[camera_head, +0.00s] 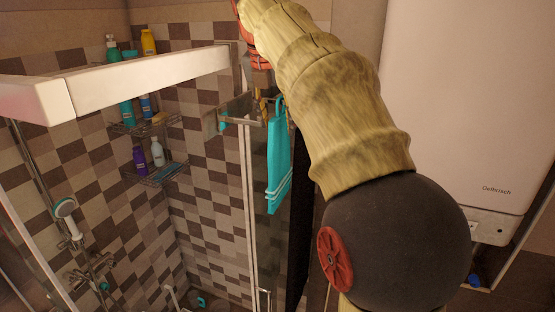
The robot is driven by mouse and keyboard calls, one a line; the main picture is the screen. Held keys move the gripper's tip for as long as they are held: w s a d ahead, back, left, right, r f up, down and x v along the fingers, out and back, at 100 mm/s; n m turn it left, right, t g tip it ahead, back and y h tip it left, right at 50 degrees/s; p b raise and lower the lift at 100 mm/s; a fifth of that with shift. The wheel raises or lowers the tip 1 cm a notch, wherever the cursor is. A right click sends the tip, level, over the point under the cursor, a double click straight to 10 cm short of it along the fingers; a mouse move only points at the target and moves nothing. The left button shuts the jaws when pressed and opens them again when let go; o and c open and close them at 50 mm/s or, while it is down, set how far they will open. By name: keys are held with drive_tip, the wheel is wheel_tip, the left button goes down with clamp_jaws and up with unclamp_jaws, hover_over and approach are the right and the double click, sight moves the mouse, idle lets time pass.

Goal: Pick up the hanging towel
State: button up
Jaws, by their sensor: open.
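The turquoise towel (279,165) hangs in a long narrow fold, with pale stripes near its lower end. Its top is at a rail or bracket (238,113) by the shower's glass edge. My gripper (267,105) points downward right at the towel's top, with its fingers open. One finger shows to the left of the towel's upper end. Whether the towel lies between the fingers or behind them I cannot tell. My arm hides part of the area to the right of the towel's top.
A white shower frame bar (150,77) crosses in front on the left. Wire shelves (155,172) with bottles hang on the tiled wall. A hand shower (66,212) is at the left. A white boiler (450,110) is on the right. Open space lies below the towel.

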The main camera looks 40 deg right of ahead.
sight(279, 139)
drive_tip(key=x, duration=0.4)
drive_tip(key=p+x, duration=0.1)
drive_tip(key=x, duration=0.1)
drive_tip(key=shift+w+a, duration=0.15)
drive_tip(key=shift+w, duration=0.25)
drive_tip(key=shift+f, duration=0.35)
drive_tip(key=shift+c, duration=0.4)
clamp_jaws()
